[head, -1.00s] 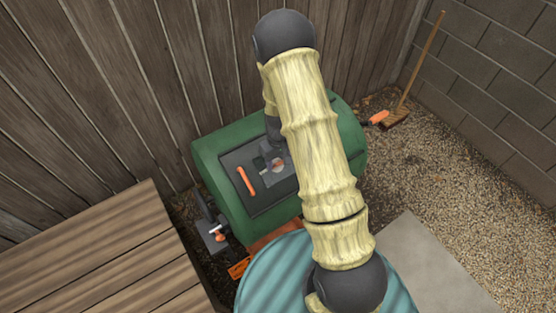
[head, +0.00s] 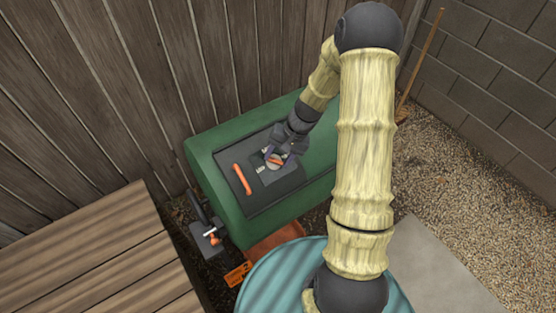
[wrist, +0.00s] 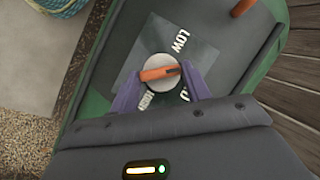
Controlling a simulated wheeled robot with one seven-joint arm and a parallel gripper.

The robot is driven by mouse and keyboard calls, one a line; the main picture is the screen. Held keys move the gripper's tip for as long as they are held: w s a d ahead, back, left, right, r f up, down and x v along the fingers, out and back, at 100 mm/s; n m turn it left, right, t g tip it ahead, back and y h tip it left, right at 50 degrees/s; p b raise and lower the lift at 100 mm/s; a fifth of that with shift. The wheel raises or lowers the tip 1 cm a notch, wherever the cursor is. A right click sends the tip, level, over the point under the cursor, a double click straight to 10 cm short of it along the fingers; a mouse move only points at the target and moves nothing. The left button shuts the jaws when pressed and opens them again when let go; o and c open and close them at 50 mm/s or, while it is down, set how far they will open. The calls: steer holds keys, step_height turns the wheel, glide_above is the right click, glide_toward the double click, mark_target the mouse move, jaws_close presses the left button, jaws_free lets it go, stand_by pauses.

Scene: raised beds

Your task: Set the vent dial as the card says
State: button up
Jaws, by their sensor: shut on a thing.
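The vent dial (head: 274,161) is a pale round knob with an orange bar across it, on a dark panel of the green drum. In the wrist view the dial (wrist: 160,73) sits between the purple fingers of my gripper (wrist: 160,88), which is shut on it. The orange bar lies nearly level there, its dark-notched end to the right. The plate (wrist: 205,62) around it reads LOW above the dial; other lettering below is partly hidden by the fingers. In the head view my gripper (head: 277,155) reaches the dial from above right.
An orange handle (head: 242,179) lies left of the dial on the panel. A wooden table (head: 100,255) stands front left, a teal ridged lid (head: 270,277) in front. A fence (head: 150,90) stands close behind.

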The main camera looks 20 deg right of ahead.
steer(key=m+b, duration=0.1)
steer(key=m+t+y+b, duration=0.1)
steer(key=m+b, duration=0.1)
steer(key=m+y+b, duration=0.1)
steer(key=m+b, duration=0.1)
steer(key=shift+s+d+f+t, duration=0.2)
steer(key=shift+f+t, duration=0.15)
steer(key=shift+t, duration=0.05)
steer(key=shift+s+r+m+t+y+b, duration=0.1)
steer(key=shift+m+t+y+b, duration=0.35)
steer(key=shift+m+b, duration=0.75)
steer(key=o, duration=1)
steer(key=shift+r, duration=0.1)
steer(key=v, duration=1.7)
steer(key=shift+s, duration=0.25)
